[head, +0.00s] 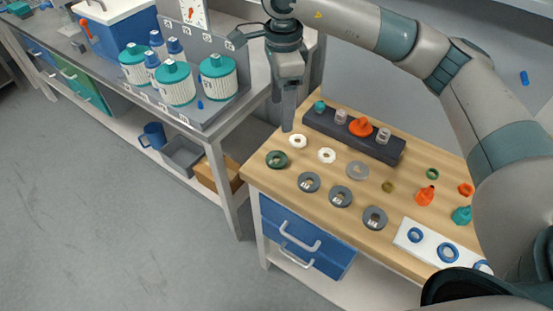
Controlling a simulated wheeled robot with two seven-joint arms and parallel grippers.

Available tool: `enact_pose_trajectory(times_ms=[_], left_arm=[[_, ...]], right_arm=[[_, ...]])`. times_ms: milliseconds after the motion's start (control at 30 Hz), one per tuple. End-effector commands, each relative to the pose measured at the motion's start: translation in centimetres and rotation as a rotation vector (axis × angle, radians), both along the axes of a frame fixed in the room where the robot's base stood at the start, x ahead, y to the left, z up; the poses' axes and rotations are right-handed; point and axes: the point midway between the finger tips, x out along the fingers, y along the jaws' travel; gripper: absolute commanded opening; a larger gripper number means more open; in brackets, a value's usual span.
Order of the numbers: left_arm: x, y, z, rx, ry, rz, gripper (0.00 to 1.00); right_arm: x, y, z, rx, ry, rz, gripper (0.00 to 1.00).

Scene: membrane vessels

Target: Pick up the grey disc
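A light grey disc (357,170) lies flat near the middle of the wooden worktop. Three darker grey rings with pale labels lie in front of it: one to the left (300,183), one in the middle (331,197) and one to the right (366,218). My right gripper (288,125) points down over the back left corner of the worktop, left of the light grey disc and apart from it. Its fingers look narrow and edge-on, so I cannot tell whether they are open. My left gripper is not in view.
White rings (327,150) and a green ring (277,155) lie near my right gripper. A dark block (390,153) holding small parts stands behind. Orange and teal parts and a white plate (405,241) with blue rings lie right. A grey bench (222,122) with canisters stands left.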

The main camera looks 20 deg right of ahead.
Motion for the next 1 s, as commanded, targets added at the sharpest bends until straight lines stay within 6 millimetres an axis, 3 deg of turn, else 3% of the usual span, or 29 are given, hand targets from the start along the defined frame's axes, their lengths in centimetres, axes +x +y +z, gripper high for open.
enact_pose_trajectory(times_ms=[267, 400, 800, 1000], left_arm=[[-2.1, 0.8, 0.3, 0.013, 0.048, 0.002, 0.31], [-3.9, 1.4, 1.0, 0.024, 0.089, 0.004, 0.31], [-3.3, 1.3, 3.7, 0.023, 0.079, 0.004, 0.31], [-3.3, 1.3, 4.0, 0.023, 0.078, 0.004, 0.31]], right_arm=[[-0.1, 0.0, -1.7, -0.001, 0.004, -0.001, 0.67], [-0.1, 0.0, -3.7, 0.000, 0.006, -0.001, 0.67], [0.0, 0.0, -10.6, -0.001, 0.004, -0.002, 0.67], [0.1, 0.0, -12.1, 0.000, 0.001, 0.000, 0.67]])
